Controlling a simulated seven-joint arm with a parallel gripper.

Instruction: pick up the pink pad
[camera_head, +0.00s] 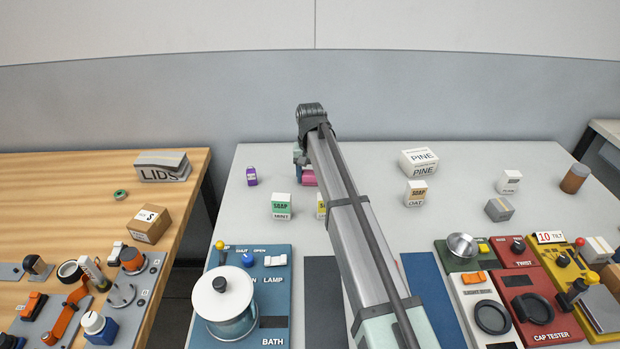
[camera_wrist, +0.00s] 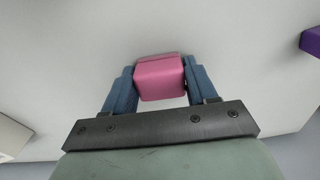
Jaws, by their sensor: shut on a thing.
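The pink pad (camera_wrist: 160,80) is a small rounded block. In the wrist view it sits between the two blue fingers of my gripper (camera_wrist: 158,88), which touch its left and right sides. In the head view the pink pad (camera_head: 308,178) shows partly beside my arm, over the back of the grey table. My gripper (camera_head: 299,160) is mostly hidden there behind my arm. I cannot tell whether the pad touches the tabletop.
A green soap box (camera_head: 281,206) and a partly hidden yellow soap box (camera_head: 321,206) are nearer. Pine (camera_head: 419,162) and oat (camera_head: 416,193) boxes stand to the right. Control panels (camera_head: 270,300) line the front.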

